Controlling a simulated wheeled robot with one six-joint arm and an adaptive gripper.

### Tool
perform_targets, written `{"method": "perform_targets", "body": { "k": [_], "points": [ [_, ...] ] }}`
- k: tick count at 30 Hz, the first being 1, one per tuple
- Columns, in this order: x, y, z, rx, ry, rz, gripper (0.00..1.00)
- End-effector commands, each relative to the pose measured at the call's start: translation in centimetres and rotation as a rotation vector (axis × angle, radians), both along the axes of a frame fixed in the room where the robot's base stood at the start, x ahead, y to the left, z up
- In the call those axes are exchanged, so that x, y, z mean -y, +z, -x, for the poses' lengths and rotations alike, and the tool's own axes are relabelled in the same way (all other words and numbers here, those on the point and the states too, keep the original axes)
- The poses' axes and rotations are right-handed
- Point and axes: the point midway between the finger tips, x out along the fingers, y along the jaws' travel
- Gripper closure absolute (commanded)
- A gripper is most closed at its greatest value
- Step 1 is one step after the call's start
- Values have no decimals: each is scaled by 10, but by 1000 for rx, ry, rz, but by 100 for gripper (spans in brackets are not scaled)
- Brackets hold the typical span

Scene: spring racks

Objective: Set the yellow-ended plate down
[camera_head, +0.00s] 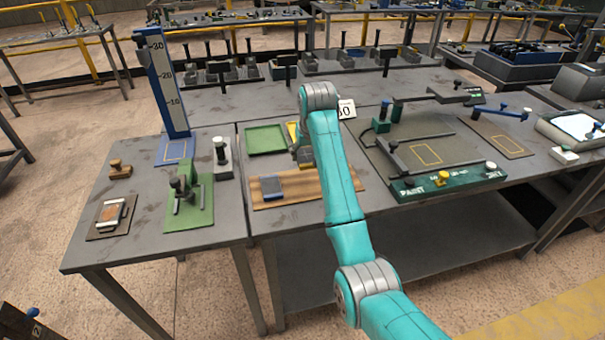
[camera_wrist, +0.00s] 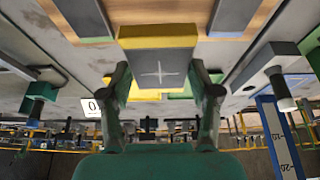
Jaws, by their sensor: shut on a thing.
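My gripper (camera_wrist: 163,95) is shut on the yellow-ended plate (camera_wrist: 158,70), a grey block with a cross mark on its face and a yellow end. In the head view my gripper (camera_head: 302,155) is by the wooden board (camera_head: 338,188), partly hidden by my arm. The plate seems to be held above the table; its exact height is unclear. A blue-ended plate (camera_head: 272,187) lies on the board. It also shows in the wrist view (camera_wrist: 233,17), with a green-ended plate (camera_wrist: 84,18) on the other side of the held plate.
A green tray (camera_head: 265,139) lies behind the board, with a yellow tray (camera_head: 292,130) beside it, partly hidden. A blue height scale (camera_head: 163,85) stands at left. A green fixture (camera_head: 450,185) is at right. A green clamp stand (camera_head: 188,205) is on the left table.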

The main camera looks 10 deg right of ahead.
Motion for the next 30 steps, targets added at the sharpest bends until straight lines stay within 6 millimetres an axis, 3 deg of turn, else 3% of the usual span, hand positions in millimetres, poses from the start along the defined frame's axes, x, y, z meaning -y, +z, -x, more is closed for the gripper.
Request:
{"method": "perform_targets", "body": {
  "k": [24, 30],
  "points": [
    [0, -92, 0, 1, 0, 0, 100],
    [0, -96, -1, 3, 0, 0, 100]
  ]
}}
